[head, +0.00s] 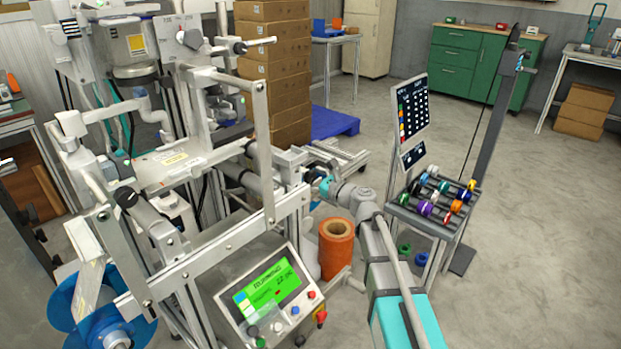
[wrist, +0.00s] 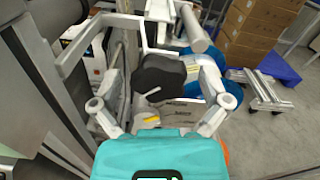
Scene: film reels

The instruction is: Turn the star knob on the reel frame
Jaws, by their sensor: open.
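A black star knob (wrist: 159,77) with a lobed outline shows in the middle of the wrist view, on the metal reel frame (wrist: 128,25). My gripper (wrist: 160,72) is open, with one finger left and one right of the knob and a narrow gap showing on each side. Whether the fingertips touch it or reach fully around it I cannot tell. In the head view my gripper (head: 313,178) is at the right side of the reel frame (head: 261,140), partly hidden by its bars. The knob between my fingers cannot be made out there.
A control panel with a green screen (head: 270,286) and an orange roll (head: 336,246) are close to my arm. A rack of coloured reels (head: 436,197) stands to the right. Stacked cartons (head: 284,75) and a blue pallet (head: 335,122) are behind.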

